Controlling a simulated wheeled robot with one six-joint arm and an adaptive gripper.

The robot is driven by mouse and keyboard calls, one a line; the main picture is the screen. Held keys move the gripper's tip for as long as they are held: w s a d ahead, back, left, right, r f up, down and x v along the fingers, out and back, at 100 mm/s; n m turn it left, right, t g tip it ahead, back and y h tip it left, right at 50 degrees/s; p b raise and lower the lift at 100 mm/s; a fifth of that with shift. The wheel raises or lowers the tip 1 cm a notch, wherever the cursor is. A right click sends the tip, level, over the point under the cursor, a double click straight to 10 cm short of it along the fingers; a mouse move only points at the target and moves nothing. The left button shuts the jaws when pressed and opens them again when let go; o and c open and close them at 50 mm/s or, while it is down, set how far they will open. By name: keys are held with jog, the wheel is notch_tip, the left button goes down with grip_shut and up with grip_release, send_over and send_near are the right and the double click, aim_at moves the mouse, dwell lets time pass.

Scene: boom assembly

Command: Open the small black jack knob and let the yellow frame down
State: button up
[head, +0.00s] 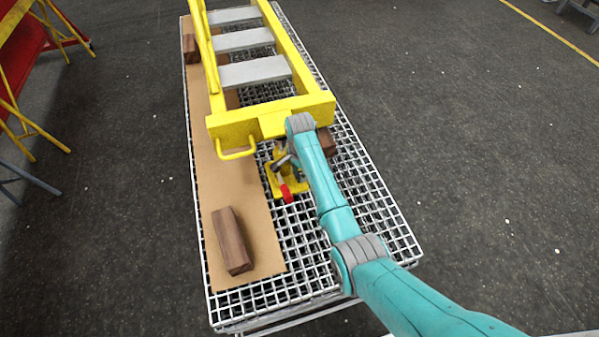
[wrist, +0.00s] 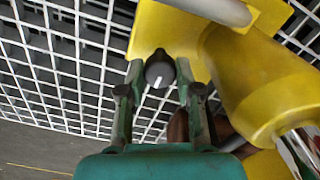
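The yellow frame (head: 232,125) with grey cross plates lies over the grid table in the head view. Its near end is above a yellow jack (head: 272,183), partly hidden by my arm; a handle with a red end (head: 287,194) sticks out. In the wrist view the small black jack knob (wrist: 158,74), with a white mark, is in front of a yellow plate. My gripper (wrist: 160,80) has its two fingers apart, one on each side of the knob, without clearly pressing on it. The head view does not clearly show my gripper.
A wooden block (head: 231,241) lies on the brown board (head: 262,262) at the near left, with more blocks farther along. The grid table (head: 375,205) is bare at right. Red and yellow equipment (head: 22,50) stands at far left. Open floor lies to the right.

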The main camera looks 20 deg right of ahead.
grip_shut()
